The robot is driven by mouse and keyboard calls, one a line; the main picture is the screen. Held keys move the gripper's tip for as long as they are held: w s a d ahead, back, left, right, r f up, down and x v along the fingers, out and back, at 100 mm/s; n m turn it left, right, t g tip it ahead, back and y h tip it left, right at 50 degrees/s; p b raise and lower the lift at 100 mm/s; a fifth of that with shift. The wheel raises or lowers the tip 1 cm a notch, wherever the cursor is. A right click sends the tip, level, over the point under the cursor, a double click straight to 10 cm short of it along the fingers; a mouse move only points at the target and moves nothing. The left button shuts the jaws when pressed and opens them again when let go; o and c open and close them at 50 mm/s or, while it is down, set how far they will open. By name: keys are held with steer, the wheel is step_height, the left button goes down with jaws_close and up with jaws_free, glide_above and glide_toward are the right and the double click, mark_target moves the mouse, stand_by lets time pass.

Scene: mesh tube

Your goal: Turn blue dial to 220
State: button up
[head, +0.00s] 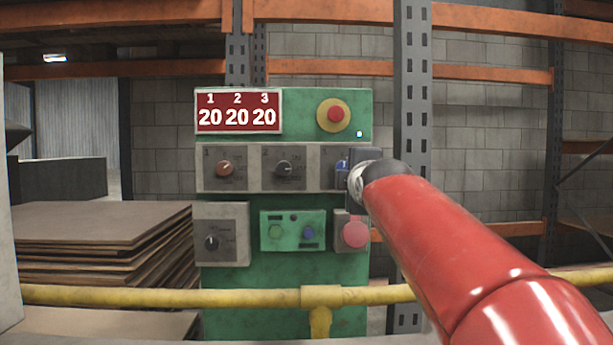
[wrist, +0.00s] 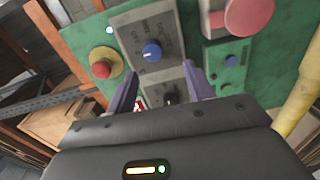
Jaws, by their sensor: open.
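The blue dial (wrist: 152,51) sits on a grey plate in the wrist view, its white pointer mark visible. In the head view the blue dial (head: 341,168) is at the right of the dial row, partly hidden by my gripper (head: 358,165). In the wrist view my gripper (wrist: 161,69) is open and empty, its two purple fingers pointing toward the blue dial's plate. The dial appears beyond the fingertips; contact is not visible. A red display (head: 238,111) reads 20 under each of 1, 2 and 3.
An orange dial (head: 225,169) and a black dial (head: 284,169) sit left of the blue one. A red button (head: 335,114) is above and a pink button (head: 355,234) below. A yellow rail (head: 160,296) crosses in front of the green cabinet (head: 270,273).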

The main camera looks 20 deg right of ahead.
mark_target(343, 168)
steer(key=r+p+x, duration=0.1)
steer(key=x, duration=0.7)
steer(key=shift+w+r, duration=0.1)
steer(key=c, duration=1)
